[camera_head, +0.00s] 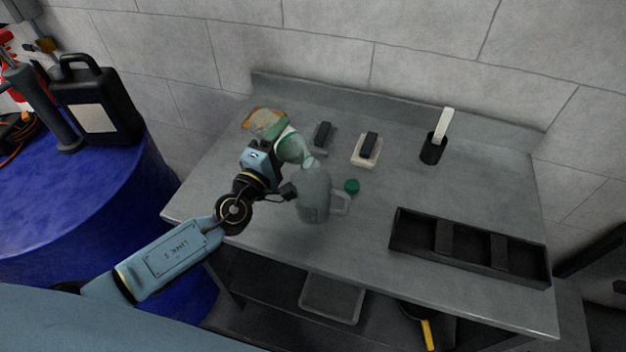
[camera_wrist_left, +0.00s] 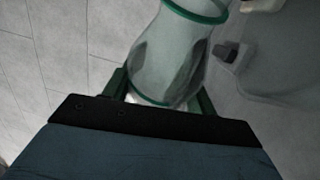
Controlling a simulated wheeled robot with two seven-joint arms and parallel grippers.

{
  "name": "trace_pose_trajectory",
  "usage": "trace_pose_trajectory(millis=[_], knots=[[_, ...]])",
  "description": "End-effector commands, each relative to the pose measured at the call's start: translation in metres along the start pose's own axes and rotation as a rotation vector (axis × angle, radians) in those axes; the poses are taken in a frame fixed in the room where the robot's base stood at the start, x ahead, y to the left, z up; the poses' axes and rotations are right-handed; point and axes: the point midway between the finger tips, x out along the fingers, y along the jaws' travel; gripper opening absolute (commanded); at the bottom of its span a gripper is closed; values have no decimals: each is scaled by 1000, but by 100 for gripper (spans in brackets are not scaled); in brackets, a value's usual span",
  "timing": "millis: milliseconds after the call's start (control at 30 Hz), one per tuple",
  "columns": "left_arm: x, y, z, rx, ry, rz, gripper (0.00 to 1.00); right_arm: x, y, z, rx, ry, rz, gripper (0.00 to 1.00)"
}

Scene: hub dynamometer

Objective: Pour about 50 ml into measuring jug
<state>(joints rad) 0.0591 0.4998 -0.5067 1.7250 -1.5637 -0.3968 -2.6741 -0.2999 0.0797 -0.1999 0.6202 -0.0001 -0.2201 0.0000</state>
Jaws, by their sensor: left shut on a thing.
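My left gripper (camera_head: 282,146) is shut on a clear bottle (camera_head: 294,149) with green bands. The bottle is tilted, its lower end just above the grey translucent measuring jug (camera_head: 314,192). The jug stands upright on the bench with its handle to the right. In the left wrist view the bottle (camera_wrist_left: 172,55) sits between the fingers, its green rim at the top. Part of the jug (camera_wrist_left: 278,65) appears at the right there. I cannot make out a stream or the liquid level. A green cap (camera_head: 351,186) lies right of the jug. My right gripper is not in view.
The grey bench (camera_head: 390,188) also holds a dark block (camera_head: 322,134), a pale tray with a dark brush-like block (camera_head: 367,150), a black cup with a white stick (camera_head: 432,152) and a black divided tray (camera_head: 470,246). A blue drum (camera_head: 90,205) with a black canister (camera_head: 98,105) stands left.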

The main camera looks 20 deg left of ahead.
Motion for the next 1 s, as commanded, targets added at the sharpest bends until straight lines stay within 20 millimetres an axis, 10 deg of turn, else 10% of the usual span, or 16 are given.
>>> trace_pose_trajectory(millis=[1000], knots=[[6, 8, -6, 77, -11, 33, 27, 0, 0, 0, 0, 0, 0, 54]])
